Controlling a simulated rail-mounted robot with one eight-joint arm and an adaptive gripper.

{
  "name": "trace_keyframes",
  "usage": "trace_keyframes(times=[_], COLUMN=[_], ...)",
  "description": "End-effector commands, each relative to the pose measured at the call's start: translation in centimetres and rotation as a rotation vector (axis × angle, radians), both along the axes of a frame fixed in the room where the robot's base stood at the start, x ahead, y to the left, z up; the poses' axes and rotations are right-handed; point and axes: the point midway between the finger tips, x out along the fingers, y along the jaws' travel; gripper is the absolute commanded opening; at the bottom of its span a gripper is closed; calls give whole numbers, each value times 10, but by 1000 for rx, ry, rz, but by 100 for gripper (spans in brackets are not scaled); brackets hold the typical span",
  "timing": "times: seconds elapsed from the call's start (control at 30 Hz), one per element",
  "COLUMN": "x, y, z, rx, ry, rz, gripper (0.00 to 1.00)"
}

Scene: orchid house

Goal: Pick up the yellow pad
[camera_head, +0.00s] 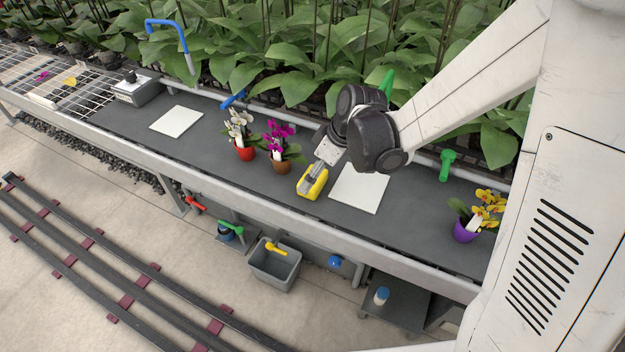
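The fingers cover part of the pad. I cannot tell whether they are closed on it, or whether the pad touches the bench.
A magenta orchid in a brown pot (281,166) stands close left, with a white orchid in a red pot (245,153) beyond. A white sheet (359,190) lies close right. A yellow orchid in a purple pot (465,231) stands far right. Leafy plants (300,45) line the back.

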Motion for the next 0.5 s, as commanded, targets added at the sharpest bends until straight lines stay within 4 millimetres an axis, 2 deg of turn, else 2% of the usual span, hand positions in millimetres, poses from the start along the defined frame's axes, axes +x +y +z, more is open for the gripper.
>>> trace_keyframes(times=[0.17, 0.5], x=[2, 12], y=[3, 14], z=[-8, -46], rx=[0, 0], ry=[0, -1], rz=[0, 2], gripper=[94, 94])
